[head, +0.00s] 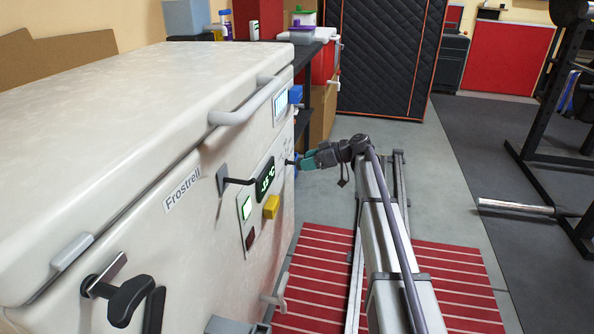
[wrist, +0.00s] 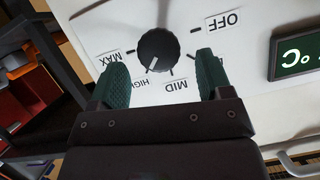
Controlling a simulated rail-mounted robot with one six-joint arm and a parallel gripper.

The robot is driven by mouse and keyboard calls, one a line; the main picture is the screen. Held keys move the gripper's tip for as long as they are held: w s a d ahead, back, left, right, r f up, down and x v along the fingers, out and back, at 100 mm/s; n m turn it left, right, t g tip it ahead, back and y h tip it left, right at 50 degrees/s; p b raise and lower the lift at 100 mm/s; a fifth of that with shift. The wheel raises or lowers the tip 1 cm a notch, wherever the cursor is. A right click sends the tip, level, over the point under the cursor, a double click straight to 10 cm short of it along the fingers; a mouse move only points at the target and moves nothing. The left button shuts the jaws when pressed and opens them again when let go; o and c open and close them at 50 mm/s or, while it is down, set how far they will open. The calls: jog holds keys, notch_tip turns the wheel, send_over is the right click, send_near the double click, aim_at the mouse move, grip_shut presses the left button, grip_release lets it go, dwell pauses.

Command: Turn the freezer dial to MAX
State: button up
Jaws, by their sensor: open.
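The white chest freezer (head: 120,110), marked Frostrell, fills the left of the head view. Its round black dial (wrist: 158,50) shows in the wrist view on a white panel, with labels OFF, MAX, HIGH and MID around it; another label is mostly hidden by the right finger. The dial's white mark points down, near HIGH. My gripper (wrist: 162,72) is open, with one green finger on each side of the dial and a gap on both sides. In the head view my gripper (head: 312,160) is at the freezer's front; the dial is hard to make out there.
The green temperature display (head: 265,180) and a yellow part (head: 271,207) sit nearer on the freezer front. A blue part (head: 295,94) is above my gripper. A dark shelf with boxes stands beyond. Red striped matting (head: 455,275) lies on the floor.

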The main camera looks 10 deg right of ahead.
aim_at(296, 164)
jog(key=b+x, duration=0.1)
jog(key=x, duration=0.4)
jog(key=shift+c, duration=0.4)
jog(key=c, duration=0.8)
jog(key=shift+c, duration=0.2)
jog(key=m+g+y+b, duration=0.1)
jog(key=m, duration=0.2)
jog(key=shift+f+g, duration=0.15)
jog(key=shift+g, duration=0.15)
jog(key=m+g+y+b, duration=0.1)
jog(key=m+b, duration=0.1)
jog(key=m, duration=0.1)
jog(key=shift+y, duration=0.3)
jog(key=shift+m+g, duration=0.3)
